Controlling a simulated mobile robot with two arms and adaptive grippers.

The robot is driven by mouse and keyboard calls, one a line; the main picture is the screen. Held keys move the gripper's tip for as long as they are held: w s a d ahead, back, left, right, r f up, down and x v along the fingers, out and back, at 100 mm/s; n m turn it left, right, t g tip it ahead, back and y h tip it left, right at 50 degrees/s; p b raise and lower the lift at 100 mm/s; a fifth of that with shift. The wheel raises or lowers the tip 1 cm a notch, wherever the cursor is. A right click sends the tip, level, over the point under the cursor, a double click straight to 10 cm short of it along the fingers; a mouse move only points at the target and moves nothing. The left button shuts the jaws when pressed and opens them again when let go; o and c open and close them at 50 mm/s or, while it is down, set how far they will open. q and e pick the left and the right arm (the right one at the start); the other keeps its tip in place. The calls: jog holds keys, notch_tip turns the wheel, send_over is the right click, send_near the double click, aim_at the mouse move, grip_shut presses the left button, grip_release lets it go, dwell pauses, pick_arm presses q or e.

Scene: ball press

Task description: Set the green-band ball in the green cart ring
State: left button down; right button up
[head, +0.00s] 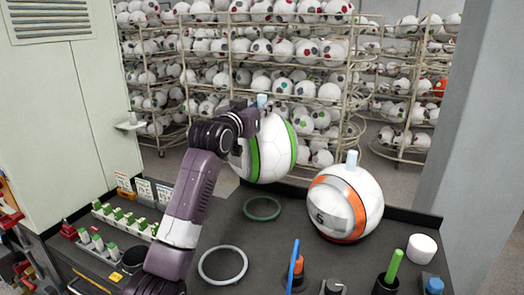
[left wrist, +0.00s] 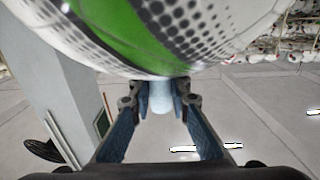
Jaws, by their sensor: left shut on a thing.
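The green-band ball (head: 272,152), white with green bands, hangs from my left gripper (head: 256,108) beyond the green ring. The gripper is shut on the pale blue peg (head: 262,100) on top of the ball. In the left wrist view the ball (left wrist: 150,30) fills the top, and the peg (left wrist: 161,97) sits between the fingers. The green cart ring (head: 262,208) lies empty on the dark cart top, nearer and lower than the ball. My right gripper is not in view.
An orange-band ball (head: 345,203) with a pale peg stands right of the green ring. A grey ring (head: 222,265) lies empty in front. A white cylinder (head: 422,248) and upright tools occupy the front right. Green-topped pieces (head: 125,220) line the left. Ball racks (head: 270,80) stand behind.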

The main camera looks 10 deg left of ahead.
pick_arm(q)
notch_tip(320, 180, down, 12)
jog(key=p, duration=0.2)
jog(key=shift+r+p, duration=0.15)
jog(key=shift+p, duration=0.15)
jog(key=c, duration=2.2)
grip_release()
jog(key=shift+f, duration=0.35)
jog(key=shift+c, duration=0.2)
jog(key=o, duration=0.4)
jog(key=shift+s, duration=0.1)
